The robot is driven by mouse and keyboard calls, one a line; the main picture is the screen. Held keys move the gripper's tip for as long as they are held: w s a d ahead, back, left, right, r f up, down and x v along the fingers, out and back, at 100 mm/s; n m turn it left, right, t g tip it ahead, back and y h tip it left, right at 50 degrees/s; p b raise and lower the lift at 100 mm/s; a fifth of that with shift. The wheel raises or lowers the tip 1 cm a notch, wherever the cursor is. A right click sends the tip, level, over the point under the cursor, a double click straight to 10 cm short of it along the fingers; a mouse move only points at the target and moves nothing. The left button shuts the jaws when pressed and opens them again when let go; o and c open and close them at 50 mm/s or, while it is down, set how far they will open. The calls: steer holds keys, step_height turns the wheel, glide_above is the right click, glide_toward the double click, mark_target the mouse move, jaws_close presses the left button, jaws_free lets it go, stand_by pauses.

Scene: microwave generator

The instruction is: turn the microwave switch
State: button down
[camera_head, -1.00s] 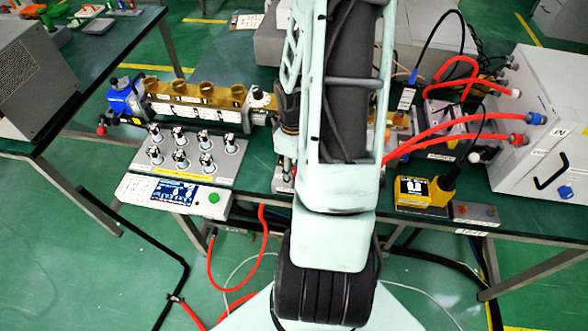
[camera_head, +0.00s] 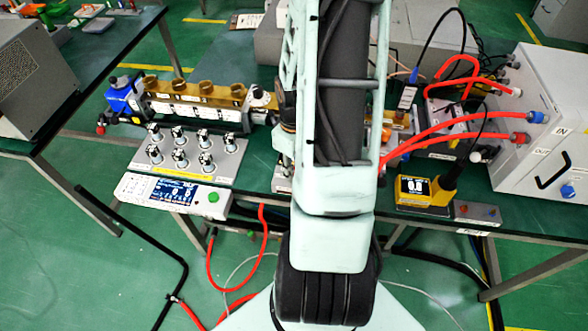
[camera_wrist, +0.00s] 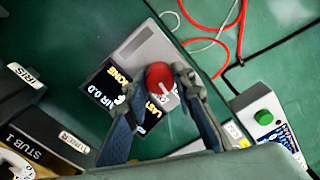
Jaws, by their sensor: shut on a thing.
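The microwave switch appears to be the red round knob (camera_wrist: 160,77) on a grey box (camera_wrist: 138,45) with a dark display (camera_wrist: 112,92), in the wrist view. A pale mark shows on the knob's face. My gripper (camera_wrist: 156,88) has one finger on each side of the knob and is shut on it. In the head view my own arm hides the gripper and the knob.
A controller with a green button (camera_head: 213,197) stands left of my arm, below a panel of several black-and-white knobs (camera_head: 190,150). A yellow meter (camera_head: 425,190) and red cables (camera_head: 450,130) lie to the right, beside a grey cabinet (camera_head: 510,165).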

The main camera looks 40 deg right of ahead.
steer(key=m+b, duration=0.2)
steer(key=m, duration=0.3)
steer(key=shift+f+m, duration=0.1)
steer(key=shift+m, duration=0.2)
steer(key=shift+m+b, duration=0.7)
steer(key=shift+m, duration=1.4)
steer(key=c, duration=1.6)
jaws_free()
step_height(320, 180, up, 12)
steer(key=shift+r, duration=0.15)
